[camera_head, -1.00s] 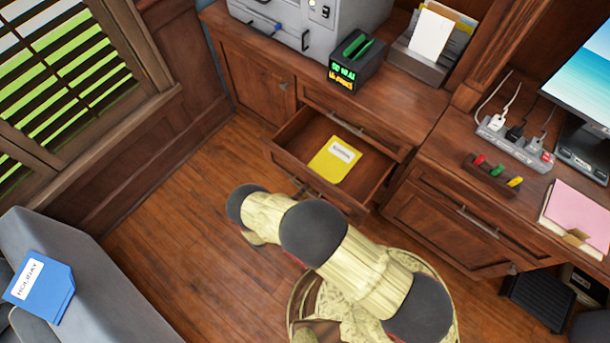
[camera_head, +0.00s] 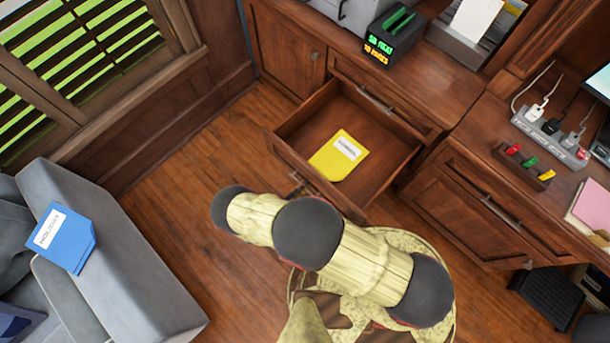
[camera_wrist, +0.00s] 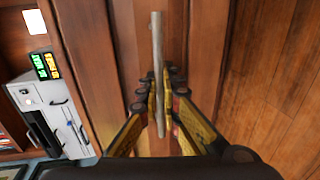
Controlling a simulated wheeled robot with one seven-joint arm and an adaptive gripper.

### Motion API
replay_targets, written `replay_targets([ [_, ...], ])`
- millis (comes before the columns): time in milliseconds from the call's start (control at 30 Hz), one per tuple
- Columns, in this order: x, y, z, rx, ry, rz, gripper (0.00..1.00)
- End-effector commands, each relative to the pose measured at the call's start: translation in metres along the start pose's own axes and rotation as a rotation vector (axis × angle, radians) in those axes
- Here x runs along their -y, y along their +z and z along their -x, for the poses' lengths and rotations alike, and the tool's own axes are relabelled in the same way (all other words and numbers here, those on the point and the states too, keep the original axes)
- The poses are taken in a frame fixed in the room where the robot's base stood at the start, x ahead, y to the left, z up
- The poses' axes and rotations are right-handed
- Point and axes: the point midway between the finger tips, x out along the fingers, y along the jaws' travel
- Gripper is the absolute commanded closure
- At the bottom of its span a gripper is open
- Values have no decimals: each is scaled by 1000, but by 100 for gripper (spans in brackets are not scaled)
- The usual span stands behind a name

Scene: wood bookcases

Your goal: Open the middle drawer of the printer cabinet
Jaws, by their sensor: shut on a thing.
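The middle drawer (camera_head: 318,122) of the wooden printer cabinet (camera_head: 285,52) stands pulled well out in the head view. A yellow folder (camera_head: 340,155) with a white label lies inside it. The closed drawer above has its own bar handle (camera_head: 385,104). In the wrist view my gripper (camera_wrist: 161,82) is shut around a pale metal bar handle (camera_wrist: 157,38) on a wooden drawer front.
A grey sofa (camera_head: 125,265) with a blue folder (camera_head: 62,238) stands at the lower left. A desk with a power strip (camera_head: 548,135) is at the right. Wooden floor (camera_head: 175,170) is free between sofa and cabinet.

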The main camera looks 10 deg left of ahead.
Motion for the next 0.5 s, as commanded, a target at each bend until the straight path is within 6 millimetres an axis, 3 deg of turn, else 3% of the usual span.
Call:
replay_targets([
  [167, 0, -1, 0, -1, -2, 0, 100],
  [200, 0, -1, 0, -1, -2, -1, 93],
  [300, 0, -1, 0, -1, -1, -1, 87],
  [500, 0, -1, 0, 0, -1, -1, 86],
])
